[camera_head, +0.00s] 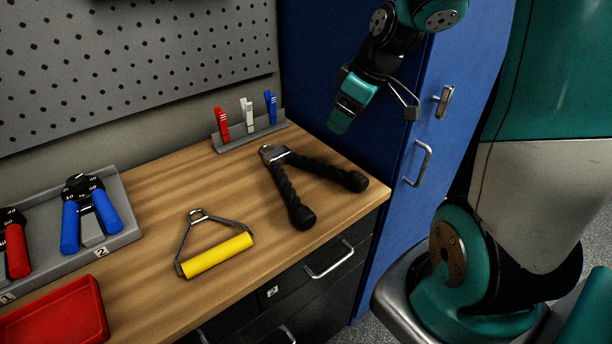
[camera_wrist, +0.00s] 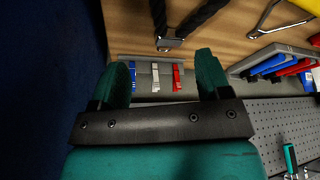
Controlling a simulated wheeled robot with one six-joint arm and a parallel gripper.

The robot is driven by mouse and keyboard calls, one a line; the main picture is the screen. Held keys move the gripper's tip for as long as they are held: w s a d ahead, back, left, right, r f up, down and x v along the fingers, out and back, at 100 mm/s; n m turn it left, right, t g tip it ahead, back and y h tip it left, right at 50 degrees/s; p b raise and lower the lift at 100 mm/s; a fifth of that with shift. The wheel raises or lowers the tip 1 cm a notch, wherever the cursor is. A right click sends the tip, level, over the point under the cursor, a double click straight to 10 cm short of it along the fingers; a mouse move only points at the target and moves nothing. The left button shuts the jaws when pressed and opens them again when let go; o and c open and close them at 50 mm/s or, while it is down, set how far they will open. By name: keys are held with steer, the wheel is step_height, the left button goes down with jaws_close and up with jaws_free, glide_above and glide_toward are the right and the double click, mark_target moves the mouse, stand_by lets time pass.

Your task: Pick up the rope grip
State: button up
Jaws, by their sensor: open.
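The rope grip (camera_head: 300,206) is a black, twisted, V-shaped handle with a metal joint and knobbed ends. It lies on the right part of the wooden bench top, its ends toward the front right. In the wrist view its metal joint and parts of its two arms (camera_wrist: 171,43) show at the top, beyond my fingertips; its ends are cut off. My gripper (camera_head: 376,115) is open and empty, above and behind the rope grip, in front of the blue cabinet. Its two teal fingers (camera_wrist: 163,72) are spread apart and do not touch the rope grip.
A yellow-handled stirrup grip (camera_head: 215,254) lies to the left. A holder (camera_head: 252,136) with red, white and blue clips stands behind. A grey tray (camera_head: 122,222) with hand grippers and a red tray (camera_head: 55,318) are at left. The blue cabinet (camera_head: 375,175) borders the bench at right.

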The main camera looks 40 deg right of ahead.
glide_toward(316, 162)
steer(key=x, duration=0.5)
steer(key=shift+p+x, duration=0.75)
steer(key=shift+x, duration=1.95)
steer(key=shift+d, duration=0.1)
steer(key=c, duration=1.2)
steer(key=shift+r, duration=0.1)
jaws_close()
